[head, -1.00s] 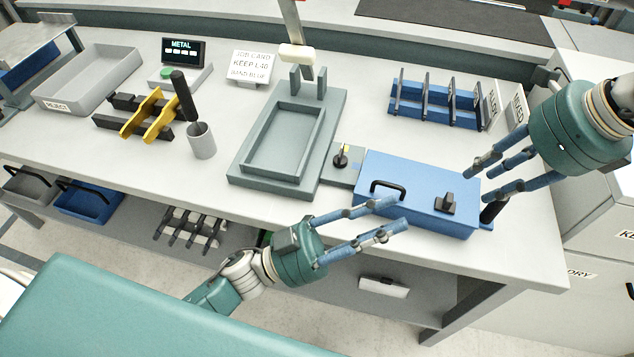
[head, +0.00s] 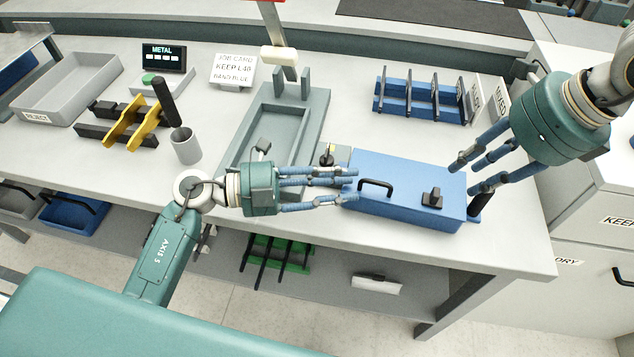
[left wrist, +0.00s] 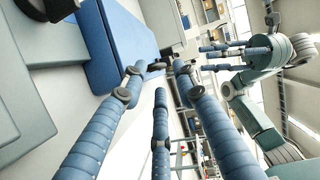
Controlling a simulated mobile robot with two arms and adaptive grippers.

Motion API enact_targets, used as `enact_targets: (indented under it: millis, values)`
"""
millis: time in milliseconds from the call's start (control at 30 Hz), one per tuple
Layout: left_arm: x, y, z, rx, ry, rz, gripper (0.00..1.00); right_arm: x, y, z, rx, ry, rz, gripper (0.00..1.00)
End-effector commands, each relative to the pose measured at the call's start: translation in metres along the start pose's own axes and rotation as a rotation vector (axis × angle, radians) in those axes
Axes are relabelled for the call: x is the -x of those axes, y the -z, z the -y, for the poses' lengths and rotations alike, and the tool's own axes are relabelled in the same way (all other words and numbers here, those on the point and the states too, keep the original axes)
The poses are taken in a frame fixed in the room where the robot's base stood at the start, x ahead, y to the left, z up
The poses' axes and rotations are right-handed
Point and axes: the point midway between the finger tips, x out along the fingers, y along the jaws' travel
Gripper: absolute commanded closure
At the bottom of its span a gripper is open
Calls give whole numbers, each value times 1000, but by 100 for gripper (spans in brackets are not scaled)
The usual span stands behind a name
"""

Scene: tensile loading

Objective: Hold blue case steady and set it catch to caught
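The blue case (head: 400,178) lies closed on the bench, with a black handle (head: 376,185) and a black catch-like block (head: 432,198) on it. I cannot tell whether that block is caught. The case also shows in the left wrist view (left wrist: 122,42). My left gripper (head: 354,185) is open, its fingertips at the case's left end; contact is unclear. My right gripper (head: 460,176) is open, its fingers spread at the case's right end, near a dark upright post (head: 475,206). It also shows in the left wrist view.
A grey fixture (head: 300,120) with a recessed tray stands left of the case, partly behind my left gripper. A small black knob (head: 328,156) sits beside it. A blue rack (head: 420,100) stands behind the case. A grey cup (head: 186,146) stands further left.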

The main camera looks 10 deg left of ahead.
Motion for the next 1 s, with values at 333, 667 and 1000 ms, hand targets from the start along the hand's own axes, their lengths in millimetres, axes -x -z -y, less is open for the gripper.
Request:
enact_targets:
  millis: [333, 667, 1000]
  values:
    - [-37, 0, 0, 1, 1, -1, 70, 0, 0, 0, 0, 0, 0, 69]
    - [-38, 0, 0, 1, 0, -1, 76, 0, 0, 0, 0, 0, 0, 69]
    - [-38, 1, 0, 0, 0, -2, 100, 0, 0, 0, -2, 0, 0, 81]
